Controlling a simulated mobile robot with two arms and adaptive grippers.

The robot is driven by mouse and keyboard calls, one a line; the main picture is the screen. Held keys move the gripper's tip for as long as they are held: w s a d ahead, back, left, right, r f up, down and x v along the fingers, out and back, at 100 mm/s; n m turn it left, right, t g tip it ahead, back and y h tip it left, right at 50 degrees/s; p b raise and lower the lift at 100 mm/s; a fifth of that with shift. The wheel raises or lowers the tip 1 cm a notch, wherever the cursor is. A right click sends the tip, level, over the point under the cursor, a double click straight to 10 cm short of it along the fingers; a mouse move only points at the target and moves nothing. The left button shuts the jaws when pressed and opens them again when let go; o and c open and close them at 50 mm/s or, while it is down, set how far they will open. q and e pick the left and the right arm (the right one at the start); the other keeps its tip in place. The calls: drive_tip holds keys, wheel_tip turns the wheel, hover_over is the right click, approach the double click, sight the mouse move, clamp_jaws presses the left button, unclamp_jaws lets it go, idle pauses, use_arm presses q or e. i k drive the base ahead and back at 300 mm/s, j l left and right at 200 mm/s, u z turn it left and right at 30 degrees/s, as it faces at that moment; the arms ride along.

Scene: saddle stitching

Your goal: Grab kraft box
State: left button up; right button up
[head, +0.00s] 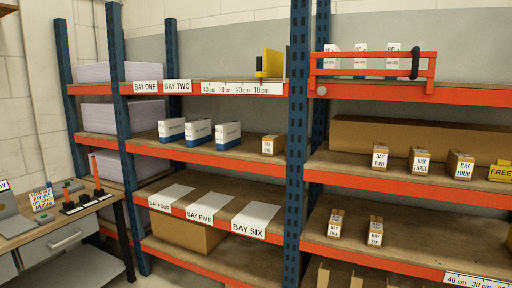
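Several small kraft boxes with white labels stand on the shelves. One kraft box (273,145) stands alone at the right end of the left unit's middle shelf; its label is too small to read surely. Three more kraft boxes, labelled bay two (380,158), bay three (419,161) and bay four (460,165), stand in a row on the right unit's middle shelf. Two smaller-looking kraft boxes (336,224) (376,231) stand on the shelf below. All are upright. Neither of my grippers is in view.
Blue uprights (297,130) and orange beams divide the shelving. Blue-and-white boxes (198,132) stand left of the lone kraft box. A long brown carton (345,133) lies behind the row of three. A workbench (50,228) stands at the lower left.

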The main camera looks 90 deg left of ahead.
sight(273, 144)
drive_tip(key=u, duration=0.85)
drive_tip(key=k+u, duration=0.1)
drive_tip(key=u, duration=0.8)
drive_tip(key=k+u, duration=0.1)
drive_tip(key=u, duration=0.75)
drive_tip(key=i+j+z, duration=0.1)
drive_tip(key=z, duration=0.4)
drive_tip(key=i+j+z, duration=0.1)
drive_tip(key=z, duration=0.35)
drive_tip(key=j+z, duration=0.3)
drive_tip(key=z, duration=0.2)
